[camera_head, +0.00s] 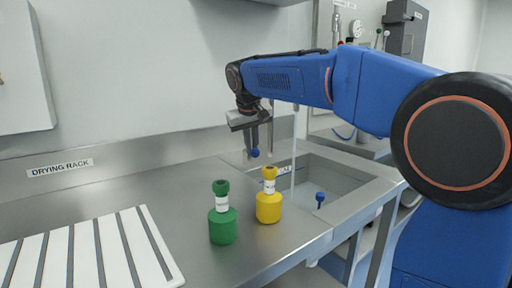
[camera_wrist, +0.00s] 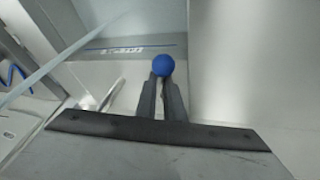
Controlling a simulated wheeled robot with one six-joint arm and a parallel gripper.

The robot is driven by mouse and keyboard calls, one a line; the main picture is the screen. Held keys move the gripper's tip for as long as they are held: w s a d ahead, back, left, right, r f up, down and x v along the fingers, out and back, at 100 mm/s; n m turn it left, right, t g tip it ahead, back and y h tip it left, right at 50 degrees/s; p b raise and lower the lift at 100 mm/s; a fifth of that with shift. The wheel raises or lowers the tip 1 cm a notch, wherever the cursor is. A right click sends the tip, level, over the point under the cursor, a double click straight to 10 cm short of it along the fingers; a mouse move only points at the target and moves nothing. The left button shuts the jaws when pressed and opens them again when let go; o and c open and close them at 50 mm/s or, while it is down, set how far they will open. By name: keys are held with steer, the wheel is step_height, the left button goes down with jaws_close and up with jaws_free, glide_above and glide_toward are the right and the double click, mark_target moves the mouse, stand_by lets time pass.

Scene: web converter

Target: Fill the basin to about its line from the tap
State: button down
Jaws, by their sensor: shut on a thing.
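My gripper (camera_head: 254,146) points down over the left back edge of the basin, its fingers shut on a blue ball-shaped knob (camera_wrist: 163,65). The basin (camera_head: 373,189) is a steel sink set in the counter. A thin pale stream (camera_head: 293,155) drops into it, and a pale diagonal band crosses the wrist view. A blue line (camera_wrist: 140,47) with lettering runs along a wall in the wrist view. The tap's spout is mostly hidden behind my arm. The water level is hard to tell.
A green bottle (camera_head: 222,222) and a yellow bottle (camera_head: 268,205) stand on the counter left of the basin. A white slatted rack (camera_head: 85,254) lies at front left. A small blue knob (camera_head: 320,196) shows inside the basin. Counter behind the rack is clear.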

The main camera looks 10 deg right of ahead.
steer(key=shift+a+m+h, duration=0.3)
steer(key=shift+a+m, duration=0.3)
steer(key=shift+m, duration=0.3)
steer(key=c, duration=1.9)
jaws_free()
steer(key=shift+o, duration=0.2)
steer(key=v, duration=1.7)
steer(key=shift+r, duration=0.25)
steer(key=shift+w, duration=0.1)
